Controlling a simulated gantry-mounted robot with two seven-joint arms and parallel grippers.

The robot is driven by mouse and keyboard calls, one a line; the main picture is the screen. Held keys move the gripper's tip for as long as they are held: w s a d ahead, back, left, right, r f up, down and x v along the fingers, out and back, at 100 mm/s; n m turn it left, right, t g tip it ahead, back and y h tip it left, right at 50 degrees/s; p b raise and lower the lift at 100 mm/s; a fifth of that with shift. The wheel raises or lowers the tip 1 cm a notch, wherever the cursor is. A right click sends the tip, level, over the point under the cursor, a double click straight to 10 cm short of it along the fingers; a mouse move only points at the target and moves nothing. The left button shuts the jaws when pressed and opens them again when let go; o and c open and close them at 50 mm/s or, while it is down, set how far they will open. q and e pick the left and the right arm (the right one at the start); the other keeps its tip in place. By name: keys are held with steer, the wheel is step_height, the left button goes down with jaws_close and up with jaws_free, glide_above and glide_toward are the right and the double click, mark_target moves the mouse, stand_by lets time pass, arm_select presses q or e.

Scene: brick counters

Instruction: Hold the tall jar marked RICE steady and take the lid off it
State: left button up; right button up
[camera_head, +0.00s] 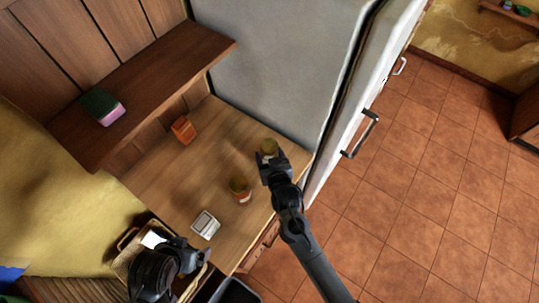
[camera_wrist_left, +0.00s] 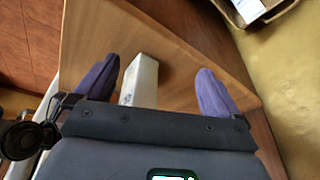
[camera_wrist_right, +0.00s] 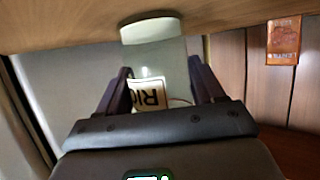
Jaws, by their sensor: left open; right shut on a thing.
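The tall jar marked RICE (camera_wrist_right: 150,92) is between the fingers of my right gripper (camera_wrist_right: 155,80), which is shut on it. In the right wrist view its label shows upside down, partly covered by a finger. In the head view its brownish lid (camera_head: 269,146) shows above my right gripper (camera_head: 271,160), at the counter's right side by the fridge. My left gripper (camera_head: 198,249) is open and empty at the counter's front left. In the left wrist view its fingers (camera_wrist_left: 152,88) stand apart, with a white box (camera_wrist_left: 141,80) in the view between them.
A second jar (camera_head: 240,190) stands between the RICE jar and the white box (camera_head: 206,223) on the wooden counter (camera_head: 160,180). An orange packet (camera_head: 183,130) is at the back. A shelf (camera_head: 150,85) overhangs the rear, and a basket (camera_head: 128,240) sits near my left arm.

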mark_target(269, 145)
step_height(269, 145, up, 10)
steer(key=shift+r+p, duration=0.1)
steer(key=shift+p, duration=0.45)
